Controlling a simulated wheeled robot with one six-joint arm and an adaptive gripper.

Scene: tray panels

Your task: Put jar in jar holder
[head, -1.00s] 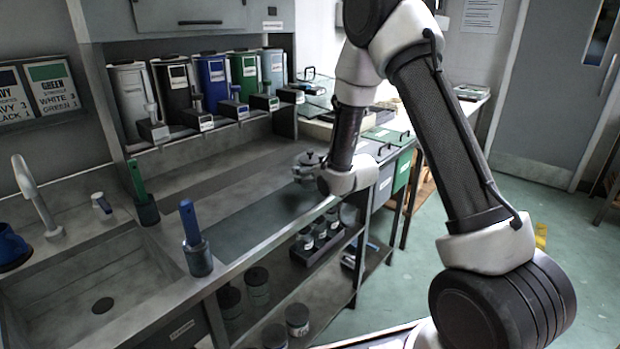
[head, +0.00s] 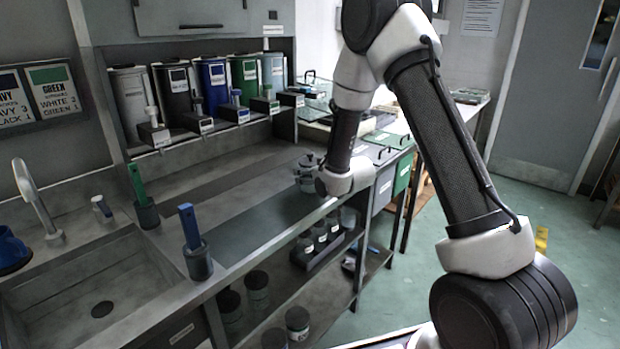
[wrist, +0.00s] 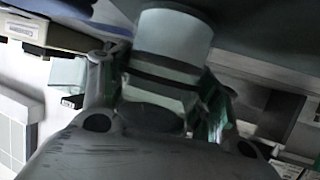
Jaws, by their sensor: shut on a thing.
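My gripper (wrist: 165,78) is shut on a jar (wrist: 172,38), which shows in the wrist view as a pale cylinder with darker bands, between the two fingers. In the head view my gripper (head: 309,163) is above the right part of the grey bench, partly hidden by my wrist; the held jar is hard to make out there. A dark rack (head: 322,256) holding several dark-lidded jars sits on the shelf under the bench, below my gripper. I cannot tell whether this rack is the jar holder.
Loose jars (head: 297,321) stand on the lower shelf. A blue-handled brush (head: 188,228) and a green-handled brush (head: 137,185) stand in pots near the sink (head: 88,290). Coloured bins (head: 210,84) line the back. The bench middle is clear.

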